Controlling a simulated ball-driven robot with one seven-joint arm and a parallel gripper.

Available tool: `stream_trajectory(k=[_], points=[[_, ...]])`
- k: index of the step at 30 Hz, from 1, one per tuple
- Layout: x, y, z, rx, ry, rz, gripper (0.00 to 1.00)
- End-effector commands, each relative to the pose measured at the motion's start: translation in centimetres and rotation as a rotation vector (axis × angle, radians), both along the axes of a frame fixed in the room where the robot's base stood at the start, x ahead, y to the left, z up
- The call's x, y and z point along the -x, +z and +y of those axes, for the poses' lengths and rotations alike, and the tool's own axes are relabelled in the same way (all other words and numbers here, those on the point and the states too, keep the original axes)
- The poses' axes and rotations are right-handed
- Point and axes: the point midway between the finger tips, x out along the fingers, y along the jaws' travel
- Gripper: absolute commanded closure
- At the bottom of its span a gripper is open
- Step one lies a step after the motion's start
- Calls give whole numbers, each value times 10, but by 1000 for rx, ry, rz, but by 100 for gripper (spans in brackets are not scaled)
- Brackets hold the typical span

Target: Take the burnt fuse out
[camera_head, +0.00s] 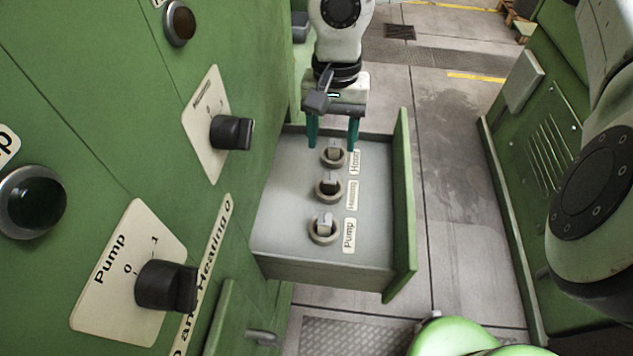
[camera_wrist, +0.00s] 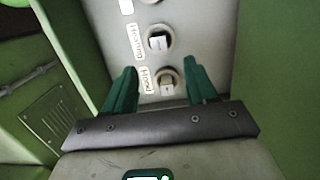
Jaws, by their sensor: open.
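Three fuses sit upright in round sockets in a row in an open grey drawer (camera_head: 282,235). In the wrist view the far fuse (camera_wrist: 167,88) looks greyer than the whiter middle fuse (camera_wrist: 158,42). Which one is burnt is not clear. My gripper (camera_head: 333,145) points down over the far end of the row. Its green fingers are open, one on each side of the far fuse, with nothing held.
The green cabinet wall on the left carries black rotary knobs (camera_head: 232,133) and a dark round lamp (camera_head: 32,202). The drawer's green front panel (camera_head: 402,210) stands on the right. Another green cabinet (camera_head: 540,130) stands farther right, with bare floor between.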

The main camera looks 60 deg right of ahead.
Motion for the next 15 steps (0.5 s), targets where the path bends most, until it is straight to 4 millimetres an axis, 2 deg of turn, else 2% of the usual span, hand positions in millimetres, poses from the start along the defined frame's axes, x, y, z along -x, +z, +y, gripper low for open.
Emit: stream_trajectory(k=[6,15], points=[[1,-33,4,-3,0,-1,43],[3,-56,7,-5,-1,-1,43]])
